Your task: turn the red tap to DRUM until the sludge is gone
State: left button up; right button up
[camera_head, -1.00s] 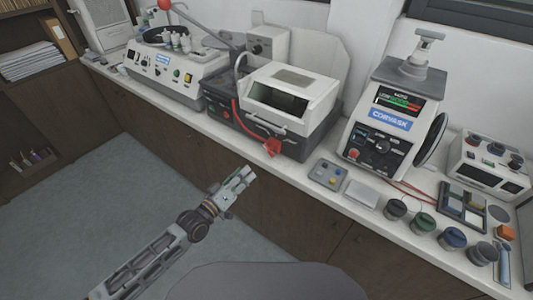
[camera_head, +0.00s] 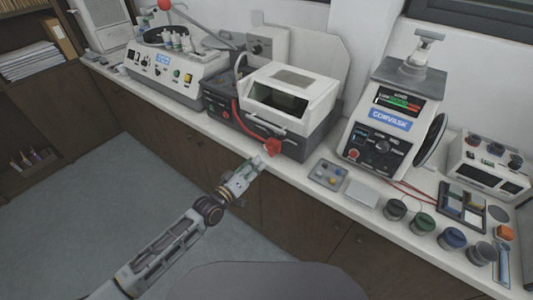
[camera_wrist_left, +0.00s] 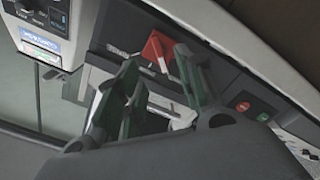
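The red tap (camera_head: 271,146) sits low on the front of the white-hooded cutting machine (camera_head: 290,92), at the end of a red hose. In the left wrist view the red tap (camera_wrist_left: 157,50) shows just beyond the fingers. My left gripper (camera_head: 258,164) is just short of the tap, at the counter's front edge. In the left wrist view my left gripper (camera_wrist_left: 160,75) has its green-padded fingers apart, with nothing between them. I cannot tell whether a fingertip touches the tap. The DRUM marking and any sludge cannot be made out. My right gripper is not in view.
The mounting press (camera_head: 394,122) with a blue label stands to the right of the machine. A polisher (camera_head: 172,72) stands at the left. The floor in front is clear.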

aim_at(268, 151)
pick_arm(q)
jog(key=x, duration=0.3)
jog(key=shift+w, duration=0.1)
jog(key=shift+x, duration=2.3)
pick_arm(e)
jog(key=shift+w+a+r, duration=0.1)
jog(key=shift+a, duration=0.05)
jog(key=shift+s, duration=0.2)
pick_arm(q)
grip_shut()
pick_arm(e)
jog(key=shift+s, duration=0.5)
